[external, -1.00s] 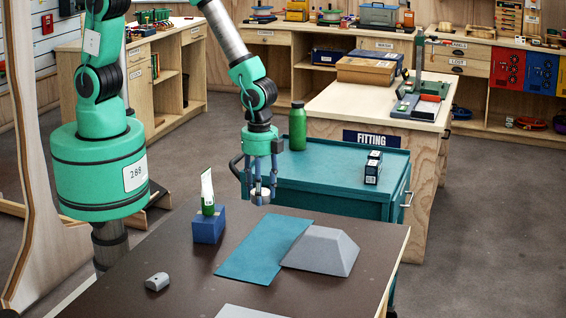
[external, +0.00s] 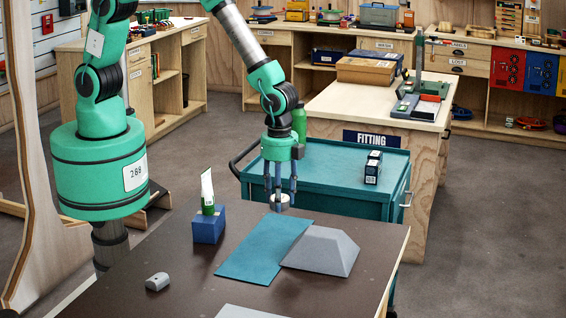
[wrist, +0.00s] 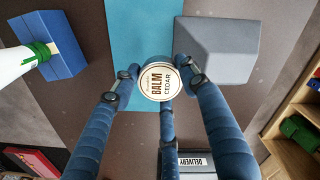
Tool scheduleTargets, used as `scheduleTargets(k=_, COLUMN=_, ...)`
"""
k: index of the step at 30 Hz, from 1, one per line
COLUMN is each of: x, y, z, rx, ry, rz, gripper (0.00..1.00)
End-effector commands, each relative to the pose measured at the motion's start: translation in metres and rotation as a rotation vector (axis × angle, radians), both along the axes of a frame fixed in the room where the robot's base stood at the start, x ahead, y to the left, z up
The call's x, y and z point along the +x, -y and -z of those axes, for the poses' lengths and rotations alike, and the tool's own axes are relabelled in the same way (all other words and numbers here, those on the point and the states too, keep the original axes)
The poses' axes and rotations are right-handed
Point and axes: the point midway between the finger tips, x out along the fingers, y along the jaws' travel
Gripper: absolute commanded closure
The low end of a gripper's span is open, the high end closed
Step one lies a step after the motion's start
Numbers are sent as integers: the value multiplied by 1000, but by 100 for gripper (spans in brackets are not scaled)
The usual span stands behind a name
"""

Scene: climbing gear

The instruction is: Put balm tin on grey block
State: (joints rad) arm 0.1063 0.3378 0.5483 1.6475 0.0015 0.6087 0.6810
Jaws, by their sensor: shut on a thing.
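The balm tin (wrist: 160,80) is small and round with a cream lid reading BALM CEDAR. My gripper (external: 279,200) is shut on the tin (external: 280,204) and holds it above the table, near the far edge of the teal mat (external: 258,256). In the wrist view, the dark blue fingers of my gripper (wrist: 158,82) surround the tin. The grey block (external: 322,250) has sloped sides and a flat top, and stands right of the mat. It also shows at the upper right of the wrist view (wrist: 215,40), apart from the tin.
A blue block (external: 208,226) with a white and green tube (external: 207,193) on it stands left of the mat. A small grey piece (external: 157,282) lies at the front left of the brown table. A teal cart (external: 335,175) stands behind the table.

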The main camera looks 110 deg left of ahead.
Motion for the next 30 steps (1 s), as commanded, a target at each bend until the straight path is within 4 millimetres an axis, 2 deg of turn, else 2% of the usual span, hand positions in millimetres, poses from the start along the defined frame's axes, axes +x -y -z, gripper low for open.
scheduleTargets(k=9, x=53, y=5, z=5, rx=-1, ry=2, rz=0, gripper=84)
scheduleTargets(k=15, x=79, y=8, z=7, rx=0, ry=1, rz=0, gripper=84)
scheduleTargets(k=21, x=89, y=9, z=9, rx=0, ry=0, rz=0, gripper=84)
scheduleTargets(k=30, x=89, y=9, z=8, rx=0, ry=0, rz=0, gripper=84)
